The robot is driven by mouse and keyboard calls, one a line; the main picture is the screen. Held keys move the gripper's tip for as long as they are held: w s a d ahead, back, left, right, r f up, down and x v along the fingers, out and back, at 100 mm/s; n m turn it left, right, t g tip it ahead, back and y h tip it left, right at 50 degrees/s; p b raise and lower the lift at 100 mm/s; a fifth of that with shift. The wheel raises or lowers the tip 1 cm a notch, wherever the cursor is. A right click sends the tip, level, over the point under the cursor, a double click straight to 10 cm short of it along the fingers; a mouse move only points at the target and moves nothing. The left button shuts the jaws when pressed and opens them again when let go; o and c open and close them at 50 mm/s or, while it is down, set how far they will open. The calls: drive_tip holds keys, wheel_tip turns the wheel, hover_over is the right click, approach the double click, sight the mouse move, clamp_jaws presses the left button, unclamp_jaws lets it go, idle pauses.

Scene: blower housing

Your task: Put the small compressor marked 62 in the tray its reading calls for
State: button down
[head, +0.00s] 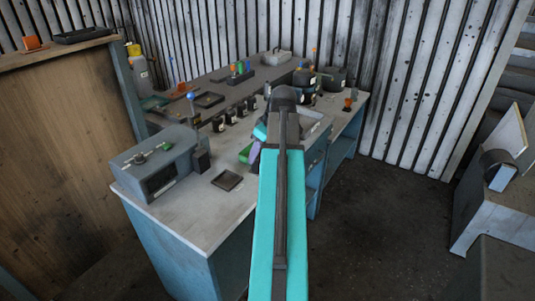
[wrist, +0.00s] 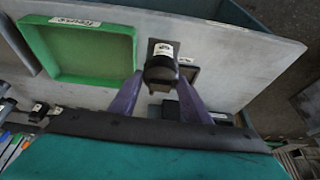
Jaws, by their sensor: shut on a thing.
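My gripper (wrist: 160,78) has its two purple fingers closed on a small dark compressor (wrist: 159,68) with a white label; I cannot read the number surely. It is held over the pale bench, and I cannot tell its height. A green tray (wrist: 88,78) with a white label on its rim lies just left of the gripper in the wrist view; it looks empty, and its lettering is unclear. In the head view my arm hides most of the gripper and the held compressor; a bit of the green tray (head: 246,153) shows beside the arm.
A grey machine box (head: 160,165) stands on the bench's near left part, with a small dark square plate (head: 227,180) beside it. Several small dark labelled parts (head: 230,118) stand in a row behind. A light grey tray (head: 318,126) is beyond my arm. The bench front is clear.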

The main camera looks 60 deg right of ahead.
drive_tip(key=shift+s+d, duration=0.2)
drive_tip(key=shift+d, duration=0.05)
drive_tip(key=w+d+p, duration=0.2)
drive_tip(key=w+d, duration=0.1)
drive_tip(key=d, duration=0.4)
drive_tip(key=w+d+f+p, duration=0.1)
drive_tip(key=w+d+p, duration=0.1)
drive_tip(key=w+d, duration=0.2)
drive_tip(key=d, duration=0.3)
drive_tip(key=shift+d+f+p, duration=0.2)
drive_tip(key=shift+f+p, duration=0.05)
drive_tip(key=shift+p, duration=0.15)
drive_tip(key=shift+f, duration=0.15)
idle(0.5)
drive_tip(key=shift+f+p, duration=0.9)
drive_tip(key=shift+f, duration=0.7)
drive_tip(key=shift+f, duration=0.15)
drive_tip(key=c, duration=1)
unclamp_jaws()
drive_tip(key=shift+s, duration=0.1)
